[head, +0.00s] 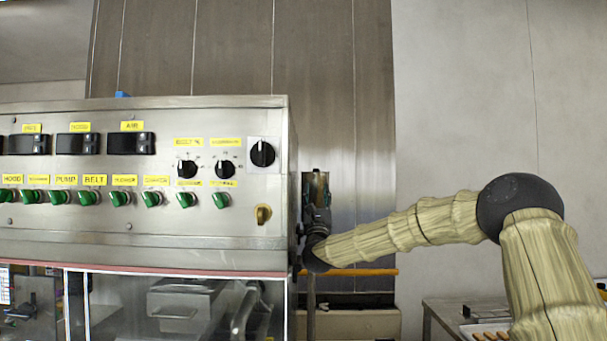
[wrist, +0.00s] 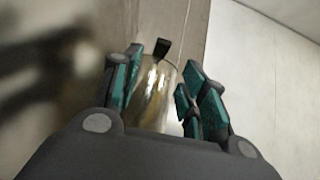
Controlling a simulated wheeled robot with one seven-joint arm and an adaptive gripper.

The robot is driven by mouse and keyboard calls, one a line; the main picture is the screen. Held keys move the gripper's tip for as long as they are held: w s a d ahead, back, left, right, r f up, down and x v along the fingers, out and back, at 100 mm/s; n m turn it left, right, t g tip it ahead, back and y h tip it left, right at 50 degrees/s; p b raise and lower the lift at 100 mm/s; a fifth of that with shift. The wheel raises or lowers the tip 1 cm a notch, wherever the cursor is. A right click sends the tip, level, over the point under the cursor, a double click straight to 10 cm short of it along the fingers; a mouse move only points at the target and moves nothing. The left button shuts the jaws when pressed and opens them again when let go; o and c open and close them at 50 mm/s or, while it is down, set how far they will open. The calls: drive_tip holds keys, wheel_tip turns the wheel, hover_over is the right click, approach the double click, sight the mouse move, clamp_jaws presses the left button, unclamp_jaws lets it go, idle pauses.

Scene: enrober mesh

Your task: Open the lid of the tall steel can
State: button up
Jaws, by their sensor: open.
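The tall steel can (head: 318,184) stands upright just right of the control cabinet, its lower part hidden by my gripper and wrist. In the wrist view the can (wrist: 152,92) is shiny and shows between my fingers. A black tab (wrist: 162,47) sticks up at its top. My gripper (wrist: 158,88) is open, with teal-padded fingers on either side of the can; I cannot tell whether they touch it. In the head view my gripper (head: 316,210) is small and dark in front of the can.
A steel control cabinet (head: 140,225) with dials and green switches fills the left, close beside my gripper. A yellow rail (head: 365,272) runs behind my wrist. A bench (head: 450,310) with a tray stands at lower right. The space above the can is clear.

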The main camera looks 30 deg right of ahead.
sight(315, 170)
drive_tip(key=p+x, duration=0.1)
drive_tip(key=x, duration=0.1)
drive_tip(key=p+x, duration=0.1)
drive_tip(key=x, duration=0.1)
drive_tip(key=a+p+x, duration=0.1)
drive_tip(key=x, duration=0.2)
drive_tip(key=shift+s+r, duration=0.1)
drive_tip(key=shift+r, duration=0.35)
drive_tip(key=d+r, duration=0.1)
drive_tip(key=w+d+r+p, duration=0.1)
drive_tip(key=shift+d+r, duration=0.1)
drive_tip(key=shift+r, duration=0.15)
drive_tip(key=shift+w+a, duration=0.2)
drive_tip(key=shift+w, duration=0.25)
drive_tip(key=shift+s+d, duration=0.15)
drive_tip(key=shift+s, duration=0.05)
drive_tip(key=shift+d, duration=0.1)
drive_tip(key=shift+c, duration=0.8)
clamp_jaws()
